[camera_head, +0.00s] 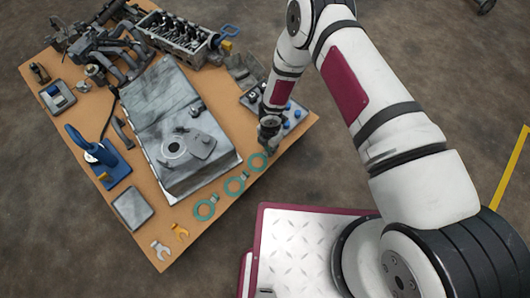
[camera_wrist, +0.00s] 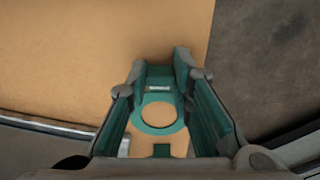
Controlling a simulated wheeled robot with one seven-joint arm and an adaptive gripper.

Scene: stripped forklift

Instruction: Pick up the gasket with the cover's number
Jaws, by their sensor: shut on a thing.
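Three teal ring gaskets with tabs lie along the front right part of the wooden table: a left one (camera_head: 205,208), a middle one (camera_head: 236,187) and a right one (camera_head: 257,163). My gripper (camera_head: 268,146) is over the right one. In the wrist view my gripper (camera_wrist: 160,74) is shut on that gasket (camera_wrist: 158,131), with its ring and a small label between the fingers. The label is too small to read. I cannot tell whether the gasket is clear of the table. A grey cover (camera_head: 201,145) lies on the tabletop sheet; its number is not readable.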

